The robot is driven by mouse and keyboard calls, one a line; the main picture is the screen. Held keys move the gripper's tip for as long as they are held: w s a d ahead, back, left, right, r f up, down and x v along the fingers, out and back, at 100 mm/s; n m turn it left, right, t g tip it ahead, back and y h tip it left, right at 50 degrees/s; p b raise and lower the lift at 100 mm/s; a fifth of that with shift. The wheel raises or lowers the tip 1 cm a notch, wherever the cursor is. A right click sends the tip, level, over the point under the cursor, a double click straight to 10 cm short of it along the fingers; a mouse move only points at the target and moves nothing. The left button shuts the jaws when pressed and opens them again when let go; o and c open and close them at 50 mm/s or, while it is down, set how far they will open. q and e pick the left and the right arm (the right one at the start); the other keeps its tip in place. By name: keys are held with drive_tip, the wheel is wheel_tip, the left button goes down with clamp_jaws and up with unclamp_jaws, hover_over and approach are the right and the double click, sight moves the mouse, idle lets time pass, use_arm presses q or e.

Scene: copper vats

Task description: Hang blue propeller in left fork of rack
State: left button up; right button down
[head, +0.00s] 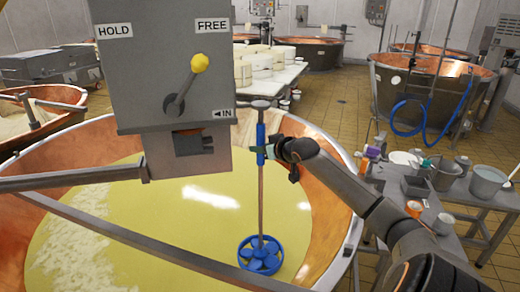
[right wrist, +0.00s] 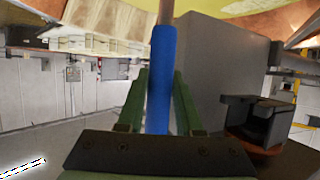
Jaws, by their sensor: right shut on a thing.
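The blue propeller (head: 261,256) hangs upright on a long shaft inside the large copper vat (head: 325,160). Its bladed head is inside a blue ring, low over the yellow liquid; I cannot tell if it touches it. My right gripper (head: 262,151) is shut on the blue sleeve near the top of the shaft. In the right wrist view the blue sleeve (right wrist: 161,80) runs between my green fingers. I cannot make out the rack or its left fork for sure. My left gripper is not in view.
A grey box (head: 160,60) with HOLD, FREE and IN labels and a yellow-knobbed lever stands close left of the shaft. A dark bracket (head: 193,143) is on its lower front; it also shows in the right wrist view (right wrist: 258,115). A cluttered side table (head: 483,196) is at right.

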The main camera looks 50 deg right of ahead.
drive_tip(key=s+d+r, duration=0.1)
drive_tip(key=s+r, duration=0.2)
drive_tip(key=r, duration=0.7)
drive_tip(key=shift+s+d+r, duration=0.15)
drive_tip(key=shift+s+r, duration=0.05)
drive_tip(key=shift+r, duration=0.05)
idle(0.3)
drive_tip(key=s+a+r, duration=0.1)
drive_tip(key=s+r, duration=0.1)
drive_tip(key=r, duration=0.8)
drive_tip(key=s+a+r, duration=0.2)
drive_tip(key=r, duration=0.9)
idle(1.0)
drive_tip(key=shift+s+f, duration=0.1)
idle(1.2)
